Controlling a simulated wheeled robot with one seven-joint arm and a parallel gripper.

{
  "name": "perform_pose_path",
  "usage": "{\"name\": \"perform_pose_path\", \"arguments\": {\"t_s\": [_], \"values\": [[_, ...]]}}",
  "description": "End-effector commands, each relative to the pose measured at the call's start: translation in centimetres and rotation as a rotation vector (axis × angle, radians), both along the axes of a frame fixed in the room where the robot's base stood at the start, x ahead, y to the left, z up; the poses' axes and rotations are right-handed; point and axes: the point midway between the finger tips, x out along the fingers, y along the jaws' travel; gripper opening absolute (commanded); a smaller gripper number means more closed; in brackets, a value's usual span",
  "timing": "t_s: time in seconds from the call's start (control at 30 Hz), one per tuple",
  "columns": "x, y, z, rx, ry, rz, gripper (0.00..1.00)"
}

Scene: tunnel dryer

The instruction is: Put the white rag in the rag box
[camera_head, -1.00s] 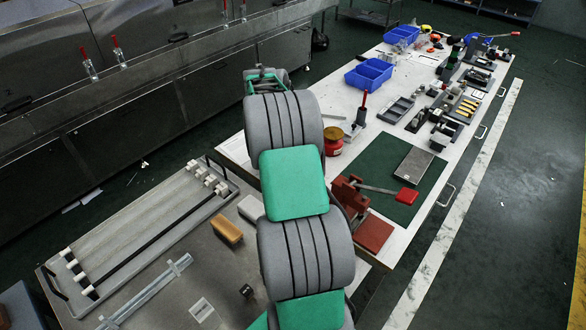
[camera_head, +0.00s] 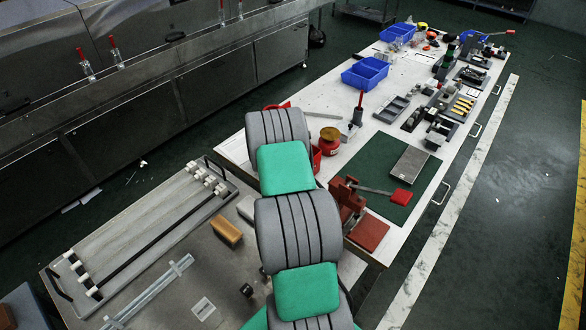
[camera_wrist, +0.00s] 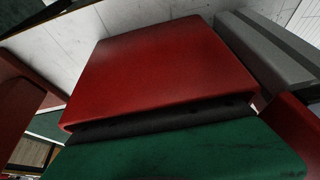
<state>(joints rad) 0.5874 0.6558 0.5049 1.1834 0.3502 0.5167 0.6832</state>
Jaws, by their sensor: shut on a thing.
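My gripper (camera_wrist: 180,155) shows in the wrist view only as a green part at the bottom. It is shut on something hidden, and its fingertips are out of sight. A wide red surface (camera_wrist: 160,65) lies just beyond it, with a dark band between. In the head view a red box-like thing (camera_head: 317,160), which may be the rag box, shows in pieces around the far end of my arm. My arm hides most of it and my gripper. I cannot make out the white rag in either view.
Near the arm are a red jar (camera_head: 329,141), a reddish vise (camera_head: 345,198) and a green mat (camera_head: 395,170). Blue bins (camera_head: 365,73) stand farther back. A tan block (camera_head: 226,232) and a white block (camera_head: 246,207) lie on the grey table.

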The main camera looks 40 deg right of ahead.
Motion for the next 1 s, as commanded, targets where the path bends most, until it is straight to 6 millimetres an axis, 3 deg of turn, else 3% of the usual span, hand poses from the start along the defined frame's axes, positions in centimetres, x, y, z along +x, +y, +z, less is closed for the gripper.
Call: {"name": "perform_pose_path", "arguments": {"t_s": [0.13, 0.47, 0.8, 1.0], "values": [[0.0, 0.0, 0.0, 0.0, 0.0, 0.0, 0.79], [0.1, 0.1, 0.7, -0.002, -0.002, 0.001, 0.79], [-0.2, 3.2, 8.1, -0.004, -0.004, 0.001, 0.79], [-0.4, 4.4, 10.9, -0.001, -0.001, -0.001, 0.79]]}}
